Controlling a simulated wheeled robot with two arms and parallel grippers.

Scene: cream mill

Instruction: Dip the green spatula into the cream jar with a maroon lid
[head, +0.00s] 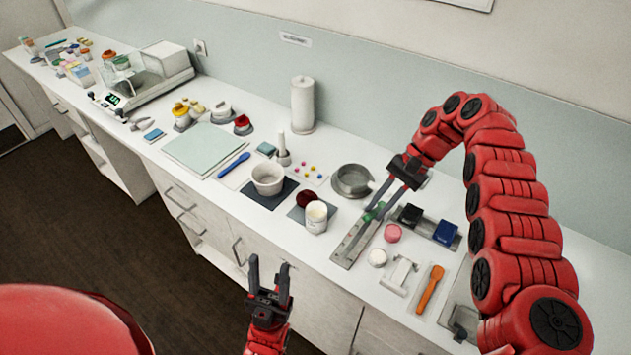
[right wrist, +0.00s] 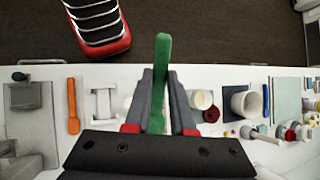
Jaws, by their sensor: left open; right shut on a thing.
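The green spatula (right wrist: 161,75) is between the fingers of my right gripper (right wrist: 160,82), which is shut on it; in the right wrist view its green end reaches past the fingertips. In the head view the spatula (head: 374,211) shows as a small green piece at the fingertips, over the grey rack (head: 349,248). The cream jar (head: 316,222) is a white open jar with pale cream at its mouth, left of the right gripper. The maroon lid (head: 307,198) lies behind it, off the jar. My left gripper (head: 269,264) is open and empty, in front of the counter.
A pink jar (head: 393,233), a white jar (head: 377,257) and an orange spatula (head: 430,289) are at right. A blue spatula (head: 234,165) lies farther left.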

